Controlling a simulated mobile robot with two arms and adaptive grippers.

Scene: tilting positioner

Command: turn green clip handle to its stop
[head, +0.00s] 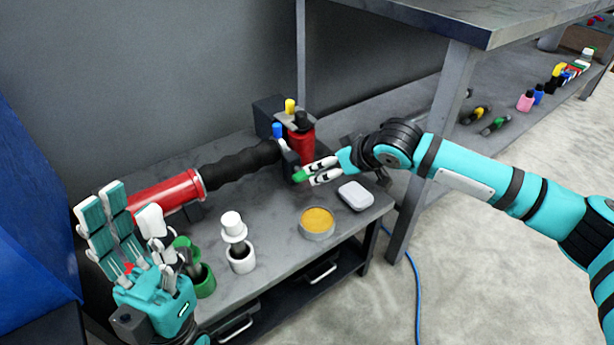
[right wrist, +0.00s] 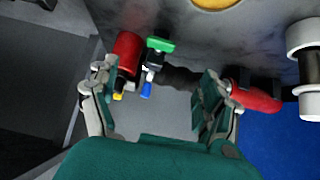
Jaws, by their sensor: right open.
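The green clip handle (head: 300,176) shows at the right end of the positioner, by the red cylinder (head: 302,143). In the right wrist view the green handle (right wrist: 160,44) is a short bar on a dark and silver clip, above the blue knob (right wrist: 146,90). My right gripper (head: 322,170) is beside the handle in the head view. In the right wrist view its fingers (right wrist: 155,92) are spread wide with nothing gripped; I cannot tell whether they touch the handle. My left gripper (head: 122,225) is raised at the left, fingers apart and empty.
A black ribbed hose (head: 240,165) joins the red tube (head: 165,192) to the positioner. On the grey bench stand a white cup (head: 241,262), a green cup (head: 205,284), a yellow-topped tin (head: 317,222) and a pale box (head: 356,195). A higher table (head: 462,35) stands at right.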

